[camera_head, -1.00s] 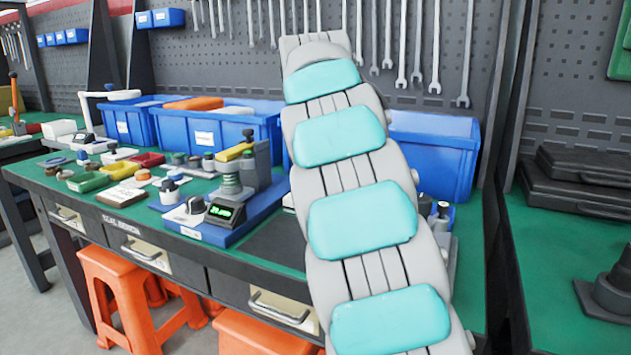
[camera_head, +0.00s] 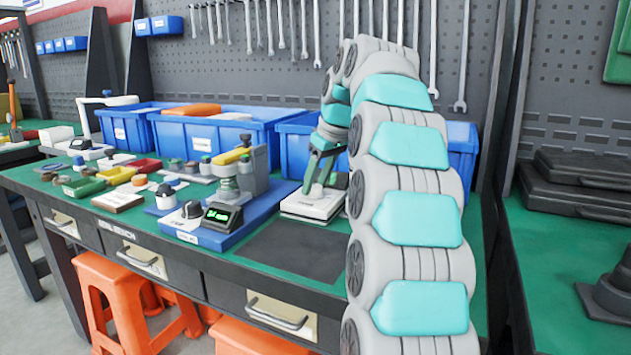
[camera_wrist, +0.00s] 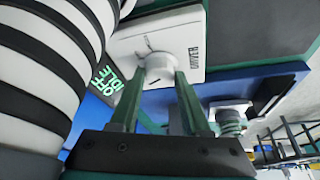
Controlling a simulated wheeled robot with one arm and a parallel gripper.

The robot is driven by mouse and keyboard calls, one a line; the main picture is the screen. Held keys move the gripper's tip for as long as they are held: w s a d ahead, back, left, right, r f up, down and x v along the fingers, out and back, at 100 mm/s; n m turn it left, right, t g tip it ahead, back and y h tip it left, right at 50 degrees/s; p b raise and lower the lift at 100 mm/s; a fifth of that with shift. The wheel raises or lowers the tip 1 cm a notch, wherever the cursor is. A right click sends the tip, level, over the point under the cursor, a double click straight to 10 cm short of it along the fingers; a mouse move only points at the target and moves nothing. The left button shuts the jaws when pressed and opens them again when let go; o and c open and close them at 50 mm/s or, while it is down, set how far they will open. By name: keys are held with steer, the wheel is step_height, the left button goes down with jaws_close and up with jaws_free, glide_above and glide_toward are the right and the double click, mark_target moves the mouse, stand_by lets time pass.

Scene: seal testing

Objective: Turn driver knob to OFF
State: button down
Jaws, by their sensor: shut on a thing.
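The driver box (camera_head: 310,207) is a low white unit on the green bench, right of the blue test stand. In the wrist view its white face (camera_wrist: 190,28) carries the word DRIVER beside a round white knob (camera_wrist: 157,65). My gripper (camera_wrist: 158,82) is shut on this knob, one finger on each side. In the head view my gripper (camera_head: 317,183) reaches down onto the box, and the knob is hard to make out. A green display (camera_wrist: 107,82) on the box reads OFF and IDLE. The knob's pointer direction is unclear.
The blue test stand (camera_head: 215,236) with a green-lit readout (camera_head: 222,217) stands left of the box. A dark mat (camera_head: 295,252) lies in front. Blue bins (camera_head: 215,140) stand behind. Small trays and parts fill the bench's left side. Orange stools (camera_head: 130,300) stand below.

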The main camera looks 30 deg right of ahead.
steer(key=shift+w+n+y+p, duration=0.1)
steer(key=shift+n+y+p, duration=0.3)
steer(key=shift+n, duration=1)
steer(key=shift+c, duration=1.9)
jaws_free()
steer(key=shift+g, duration=0.3)
